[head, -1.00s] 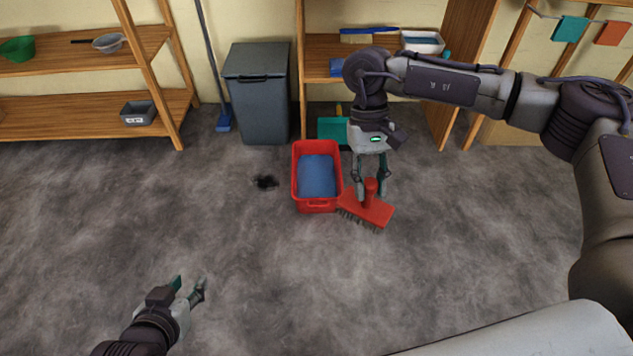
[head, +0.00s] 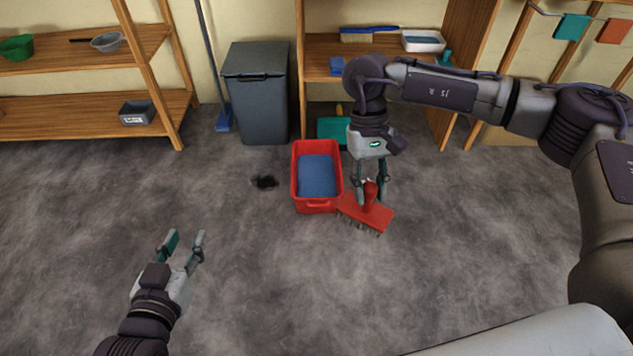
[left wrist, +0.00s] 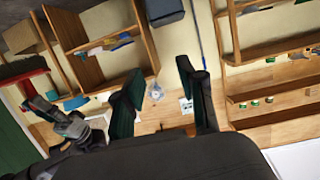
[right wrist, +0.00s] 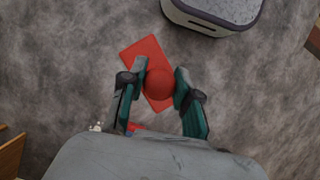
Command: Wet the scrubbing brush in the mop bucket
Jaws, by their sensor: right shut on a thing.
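The scrubbing brush (head: 364,213) is red with dark bristles and an upright knob handle. It is just right of the bucket's near right corner; I cannot tell whether its bristles touch the floor. My right gripper (head: 371,190) is shut on the handle from above, and the right wrist view shows its fingers (right wrist: 160,85) on both sides of the red knob (right wrist: 159,84). The red mop bucket (head: 317,206) stands on the floor with blue water (head: 317,177) inside. My left gripper (head: 184,238) is open and empty left of the bucket; its fingers show in the left wrist view (left wrist: 160,88).
Wooden shelves (head: 80,105) line the wall. The floor in front is clear.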

